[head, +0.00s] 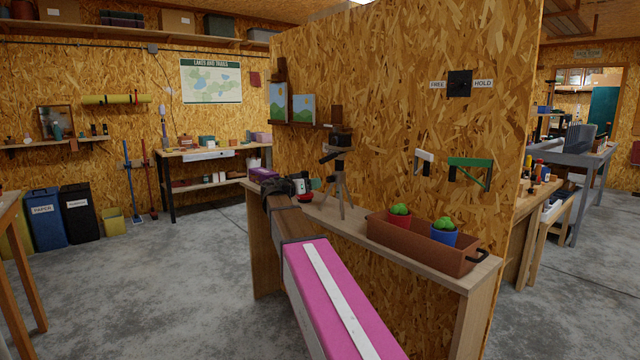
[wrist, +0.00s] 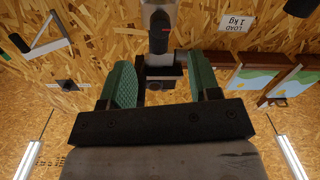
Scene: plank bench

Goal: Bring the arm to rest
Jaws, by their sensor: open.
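My arm reaches forward from the bottom of the head view, over the shelf ledge. My gripper (head: 312,184) is at its far end, small and partly hidden by the wrist, left of a tripod (head: 340,188) with a dark camera (head: 341,141) on top. In the wrist view my gripper (wrist: 160,68) has its two green fingers wide apart. The tripod (wrist: 160,25) and camera show upside down in the gap between them. The fingers do not visibly touch them, and nothing is gripped.
The ledge (head: 352,224) also bears a brown planter tray (head: 400,236) with a red pot (head: 399,220) and a blue pot (head: 443,237). A chipboard wall (head: 390,60) with a switch (head: 459,83) and hooks rises behind. Open concrete floor (head: 190,270) lies left.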

